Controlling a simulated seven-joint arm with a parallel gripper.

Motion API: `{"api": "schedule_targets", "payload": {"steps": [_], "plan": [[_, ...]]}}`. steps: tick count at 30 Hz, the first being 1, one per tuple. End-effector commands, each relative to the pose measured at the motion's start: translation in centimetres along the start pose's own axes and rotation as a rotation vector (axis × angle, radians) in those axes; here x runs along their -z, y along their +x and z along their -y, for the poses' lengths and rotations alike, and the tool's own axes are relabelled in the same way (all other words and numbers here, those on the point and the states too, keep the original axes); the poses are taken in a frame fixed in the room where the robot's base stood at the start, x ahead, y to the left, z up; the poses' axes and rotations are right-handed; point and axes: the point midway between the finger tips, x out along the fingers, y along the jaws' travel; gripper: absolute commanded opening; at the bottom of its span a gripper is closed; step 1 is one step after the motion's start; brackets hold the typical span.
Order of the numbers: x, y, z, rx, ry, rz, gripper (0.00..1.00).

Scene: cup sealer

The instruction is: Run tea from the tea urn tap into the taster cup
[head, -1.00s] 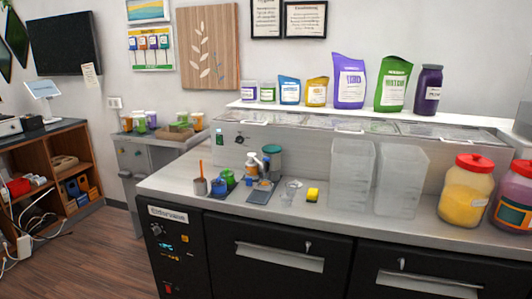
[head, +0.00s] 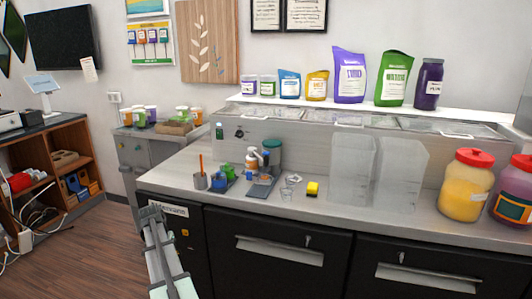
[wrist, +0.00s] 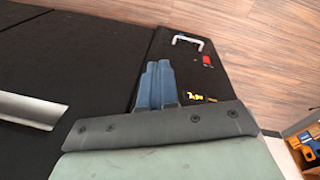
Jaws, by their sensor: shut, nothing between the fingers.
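No tea urn can be made out for certain in either view. A small dark fitting (head: 239,133), possibly a tap, shows on the metal panel behind the counter. My gripper (head: 153,211) is at the lower left in the head view, in front of the black cabinet's left end, well left of the cup. In the wrist view its blue-grey fingers (wrist: 157,85) are together and empty, against the dark cabinet and wooden floor.
A tray with a pump bottle (head: 253,160) and small containers sits left of the cup. Tall clear stacks (head: 350,170) and red-lidded jars (head: 466,185) stand farther right. The black cabinet has protruding handles (head: 280,250).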

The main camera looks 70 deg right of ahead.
Motion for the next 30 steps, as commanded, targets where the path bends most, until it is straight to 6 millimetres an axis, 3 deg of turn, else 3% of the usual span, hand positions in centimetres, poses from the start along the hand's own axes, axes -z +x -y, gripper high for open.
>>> {"api": "schedule_targets", "payload": {"steps": [3,12,23,30], "plan": [[3.2,-3.1,-2.5,0.006,0.070,-0.029,0.00],[9.3,-11.0,-9.5,0.015,0.240,-0.097,0.00],[14.5,-21.1,-19.3,0.022,0.444,-0.178,0.00],[16.9,-28.4,-26.8,0.025,0.568,-0.229,0.00]]}}
